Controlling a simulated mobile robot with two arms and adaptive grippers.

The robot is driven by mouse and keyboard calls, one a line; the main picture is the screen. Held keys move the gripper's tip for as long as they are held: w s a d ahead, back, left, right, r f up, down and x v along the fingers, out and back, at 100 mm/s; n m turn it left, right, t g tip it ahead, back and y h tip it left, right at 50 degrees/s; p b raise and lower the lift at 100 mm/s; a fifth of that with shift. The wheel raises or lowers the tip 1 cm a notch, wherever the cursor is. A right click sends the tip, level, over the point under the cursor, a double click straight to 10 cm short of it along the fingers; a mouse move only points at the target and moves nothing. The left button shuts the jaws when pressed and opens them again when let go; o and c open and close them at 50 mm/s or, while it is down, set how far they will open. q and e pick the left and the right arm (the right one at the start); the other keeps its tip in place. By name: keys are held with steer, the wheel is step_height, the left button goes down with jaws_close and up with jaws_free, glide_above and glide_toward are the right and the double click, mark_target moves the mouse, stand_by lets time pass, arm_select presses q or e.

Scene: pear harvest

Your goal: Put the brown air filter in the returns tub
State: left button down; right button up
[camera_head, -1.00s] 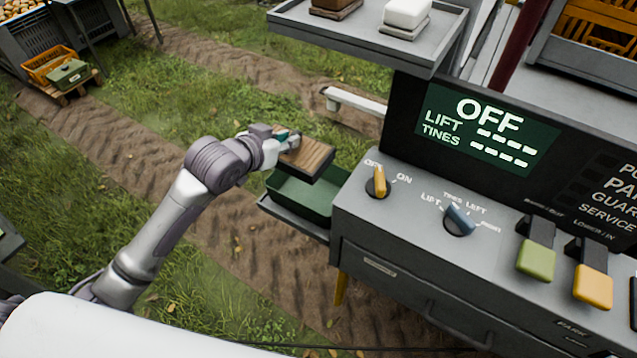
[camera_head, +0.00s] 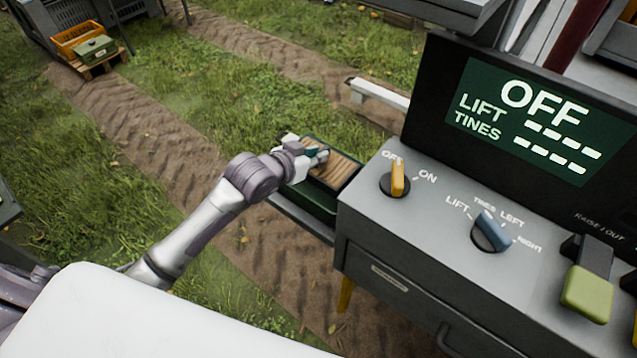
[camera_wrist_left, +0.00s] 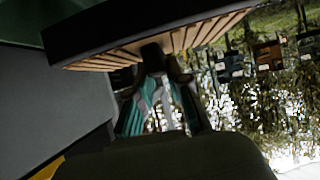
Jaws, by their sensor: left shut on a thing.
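The brown air filter (camera_head: 335,170), with tan pleats and a dark frame, is held by my left gripper (camera_head: 319,156). It is at the mouth of the green returns tub (camera_head: 303,200) and covers much of the opening. I cannot tell whether it touches the tub's inside. In the left wrist view the filter's pleats (camera_wrist_left: 200,32) and dark frame spread above my gripper's teal fingers (camera_wrist_left: 162,100), which are shut on its edge. A dark green surface, likely the tub, shows at that view's top left. My right gripper is not in view.
The tub sits on a grey side shelf (camera_head: 290,212) beside the grey control console (camera_head: 400,240). The console has an orange knob (camera_head: 398,178), a blue knob (camera_head: 488,230) and a green lever (camera_head: 588,292). Grass and dirt lie open to the left.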

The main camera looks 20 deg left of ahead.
mark_target(315, 177)
arm_select(q)
step_height(315, 177, down, 3)
steer(key=shift+s+r, duration=0.1)
steer(key=shift+f, duration=2.2)
steer(key=shift+f, duration=0.15)
steer(key=c, duration=1.1)
jaws_free()
